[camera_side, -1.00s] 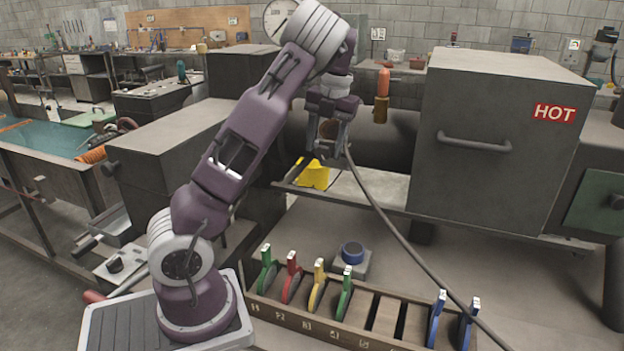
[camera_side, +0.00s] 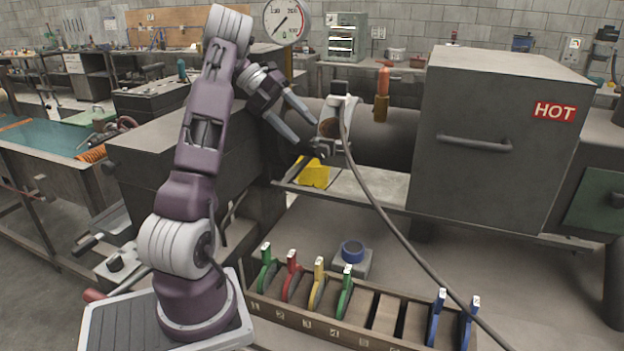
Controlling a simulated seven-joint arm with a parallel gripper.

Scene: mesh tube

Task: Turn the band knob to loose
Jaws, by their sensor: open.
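My gripper (camera_side: 307,131) is open and empty. A small dark knob-like part (camera_side: 322,149) shows below the tube mouth, right of and below my fingertips. I cannot tell for sure that it is the band knob, nor read its setting. The fingers appear close to it but not touching.
A yellow piece (camera_side: 314,172) lies on the shelf below the tube. A grey box marked HOT (camera_side: 500,140) stands to the right. The cable (camera_side: 390,222) crosses over a wooden rack (camera_side: 290,315) of coloured tags. A blue round part (camera_side: 352,251) sits on a small block.

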